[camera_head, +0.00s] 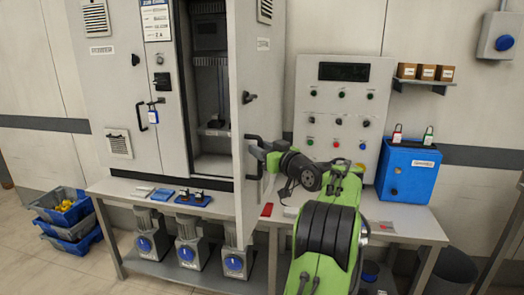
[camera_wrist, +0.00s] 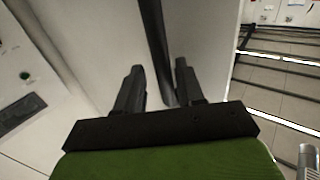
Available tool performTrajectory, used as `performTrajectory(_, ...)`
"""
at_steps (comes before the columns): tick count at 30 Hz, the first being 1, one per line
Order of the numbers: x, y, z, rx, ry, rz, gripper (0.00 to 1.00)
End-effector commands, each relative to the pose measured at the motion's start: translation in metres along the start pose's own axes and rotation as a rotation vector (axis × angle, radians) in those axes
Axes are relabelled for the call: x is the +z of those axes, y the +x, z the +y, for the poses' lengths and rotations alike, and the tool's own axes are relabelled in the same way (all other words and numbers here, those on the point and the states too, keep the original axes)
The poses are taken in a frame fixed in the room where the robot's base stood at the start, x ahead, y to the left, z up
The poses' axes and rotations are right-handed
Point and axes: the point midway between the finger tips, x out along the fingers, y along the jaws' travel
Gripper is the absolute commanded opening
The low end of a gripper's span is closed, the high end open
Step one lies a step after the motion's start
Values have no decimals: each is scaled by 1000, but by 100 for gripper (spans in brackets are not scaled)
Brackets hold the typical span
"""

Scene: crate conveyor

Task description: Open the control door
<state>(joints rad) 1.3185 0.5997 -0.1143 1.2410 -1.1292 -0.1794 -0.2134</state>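The control door (camera_head: 262,70) is the light grey right door of the tall cabinet (camera_head: 125,85). It stands swung out, and the cabinet's dark inside shows to its left. The black bar handle (camera_head: 249,160) is on the door's face, low down. My gripper (camera_head: 262,148) is at this handle. In the wrist view, the handle (camera_wrist: 155,35) runs between the two fingers of my gripper (camera_wrist: 160,75). The fingers are apart, with a gap on the left side of the bar; the right finger is close to it, and I cannot tell whether they touch.
The bench (camera_head: 415,225) below holds a blue box (camera_head: 407,170) with padlocks and a grey button panel (camera_head: 338,115). Grey motors with blue fronts (camera_head: 187,250) stand on its lower shelf. Blue crates (camera_head: 70,230) are on the floor at left, where the floor is partly clear.

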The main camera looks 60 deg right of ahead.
Motion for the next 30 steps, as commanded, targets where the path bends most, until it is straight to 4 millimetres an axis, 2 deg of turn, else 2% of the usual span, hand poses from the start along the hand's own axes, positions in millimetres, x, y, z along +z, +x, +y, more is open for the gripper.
performTrajectory(4, 1, -3, 0, -1, 2, -2, 38)
performTrajectory(7, 1, -19, 1, 2, 1, -3, 38)
performTrajectory(20, 1, -137, 2, 8, 1, 1, 38)
performTrajectory(25, 1, -153, 2, 4, 1, 0, 38)
performTrajectory(30, 0, -158, 0, 0, 0, 0, 38)
